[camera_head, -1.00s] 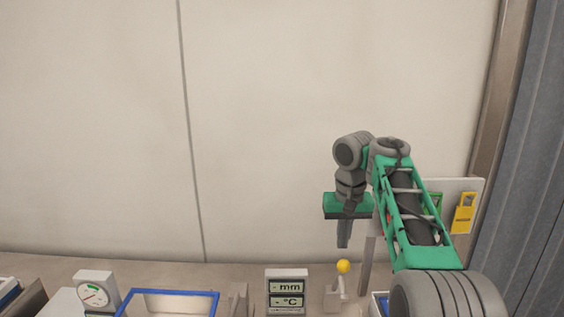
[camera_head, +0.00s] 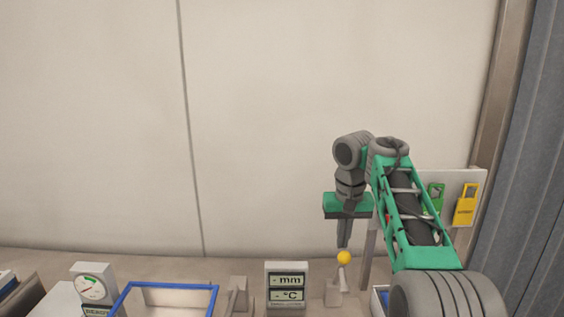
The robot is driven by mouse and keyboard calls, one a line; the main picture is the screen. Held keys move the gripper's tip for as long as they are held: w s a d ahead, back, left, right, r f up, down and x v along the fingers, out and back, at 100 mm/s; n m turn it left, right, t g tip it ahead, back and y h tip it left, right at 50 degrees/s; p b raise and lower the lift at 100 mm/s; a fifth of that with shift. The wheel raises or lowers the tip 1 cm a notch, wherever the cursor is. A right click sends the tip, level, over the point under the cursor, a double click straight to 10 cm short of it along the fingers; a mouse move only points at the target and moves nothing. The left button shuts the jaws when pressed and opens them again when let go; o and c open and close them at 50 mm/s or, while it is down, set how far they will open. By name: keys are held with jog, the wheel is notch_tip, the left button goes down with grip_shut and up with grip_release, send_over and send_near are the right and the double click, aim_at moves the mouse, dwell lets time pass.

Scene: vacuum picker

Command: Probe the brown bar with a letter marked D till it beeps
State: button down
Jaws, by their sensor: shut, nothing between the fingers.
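My gripper (camera_head: 344,240) is shut and empty, pointing down in the right half of the view. Its fingertips are just above the yellow ball top of a small probe-like tool (camera_head: 343,258) in a grey holder (camera_head: 333,293); I cannot tell whether they touch. A grey display unit (camera_head: 287,286) with "mm" and "°C" readouts stands left of the holder. No brown bar with a letter D can be made out in this view.
A blue-rimmed tray (camera_head: 170,288) and a dial gauge (camera_head: 93,285) stand at the left. A plain wall fills the back.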

aim_at(345, 253)
jog(key=shift+f+b, duration=0.3)
jog(key=shift+f, duration=0.2)
jog(key=shift+s+f+b, duration=0.2)
jog(key=shift+s+b, duration=0.1)
jog(key=shift+b, duration=0.15)
jog(key=shift+s+f, duration=0.1)
jog(key=shift+s, duration=0.2)
jog(key=shift+s+f+b, duration=0.3)
jog(key=shift+s+b, duration=0.3)
jog(key=shift+b, duration=0.3)
jog(key=shift+s, duration=0.3)
